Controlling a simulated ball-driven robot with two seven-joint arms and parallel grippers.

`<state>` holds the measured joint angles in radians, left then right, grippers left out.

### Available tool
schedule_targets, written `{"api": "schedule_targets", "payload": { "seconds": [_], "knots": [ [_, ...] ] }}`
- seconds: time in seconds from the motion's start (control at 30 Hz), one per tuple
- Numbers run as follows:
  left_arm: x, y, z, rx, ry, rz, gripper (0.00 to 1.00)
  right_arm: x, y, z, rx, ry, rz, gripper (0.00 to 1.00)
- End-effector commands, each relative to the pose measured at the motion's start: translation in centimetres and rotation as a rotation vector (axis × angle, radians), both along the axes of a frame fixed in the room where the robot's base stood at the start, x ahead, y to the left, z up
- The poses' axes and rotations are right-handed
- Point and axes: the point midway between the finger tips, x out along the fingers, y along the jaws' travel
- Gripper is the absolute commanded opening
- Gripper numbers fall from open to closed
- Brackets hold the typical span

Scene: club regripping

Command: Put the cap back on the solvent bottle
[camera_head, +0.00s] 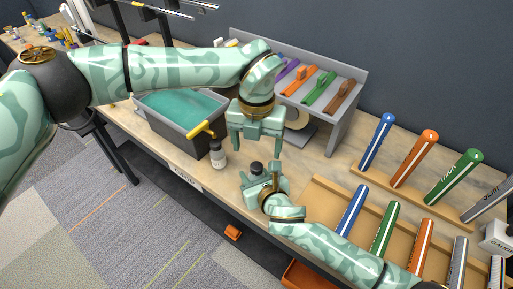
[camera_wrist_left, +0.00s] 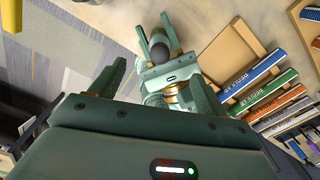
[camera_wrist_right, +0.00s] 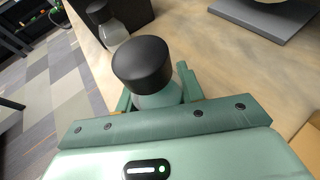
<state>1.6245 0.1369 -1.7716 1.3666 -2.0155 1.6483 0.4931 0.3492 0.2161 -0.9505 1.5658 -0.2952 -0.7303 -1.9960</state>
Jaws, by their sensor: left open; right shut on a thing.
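A bottle with a black cap-like top (camera_head: 256,168) is held upright in my right gripper (camera_head: 261,181), which is shut on it. In the right wrist view the black cap (camera_wrist_right: 142,63) sits over the clear grey bottle body (camera_wrist_right: 163,97); I cannot tell whether it is screwed tight. My left gripper (camera_head: 257,146) is open and empty, pointing down just above the cap. In the left wrist view the dark cap (camera_wrist_left: 160,51) shows between the right gripper's fingers. A second dark-capped bottle (camera_head: 217,157) stands on the bench to the left, also in the right wrist view (camera_wrist_right: 112,30).
A grey tub (camera_head: 160,119) of teal liquid, with a yellow-handled tool (camera_head: 200,130), stands behind the second bottle. A grey rack (camera_head: 345,107) holds coloured grips at the back. Wooden holders with coloured tubes (camera_head: 412,158) fill the right. The bench's front edge is close.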

Motion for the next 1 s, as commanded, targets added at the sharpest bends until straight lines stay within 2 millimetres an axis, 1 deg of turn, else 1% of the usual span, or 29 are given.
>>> {"api": "schedule_targets", "payload": {
  "seconds": [0.03,0.2,0.3,0.43,0.6,0.87,0.9,0.97,1.0],
  "knots": [
    [0.1,0.0,1.1,-0.001,-0.005,-0.001,0.76,0.0,0.0,0.0,0.000,0.001,0.000,0.00],
    [0.1,0.0,4.8,0.000,-0.004,0.000,0.76,0.0,0.0,0.0,0.000,0.001,0.000,0.00],
    [0.1,0.0,6.8,0.000,-0.004,0.001,0.76,0.0,0.0,0.0,0.000,0.001,0.000,0.00],
    [0.1,0.0,8.8,0.000,-0.003,0.000,0.76,0.0,0.0,0.0,0.000,0.001,0.000,0.00],
    [0.0,0.0,10.0,0.000,-0.001,-0.001,0.76,0.0,0.0,0.0,0.000,0.001,0.000,0.00],
    [0.0,0.0,10.1,0.000,0.000,-0.001,0.76,0.0,0.0,0.0,0.000,0.001,0.000,0.00],
    [0.0,0.0,10.1,0.000,0.000,0.000,0.76,0.0,0.0,0.0,0.000,0.001,0.000,0.41],
    [0.0,0.0,10.1,0.000,0.000,0.000,0.76,0.0,0.0,0.0,0.000,0.001,0.000,0.57],
    [0.0,0.0,10.1,0.000,0.000,0.000,0.76,0.0,0.0,0.0,0.000,0.001,0.000,0.63]
  ]
}}
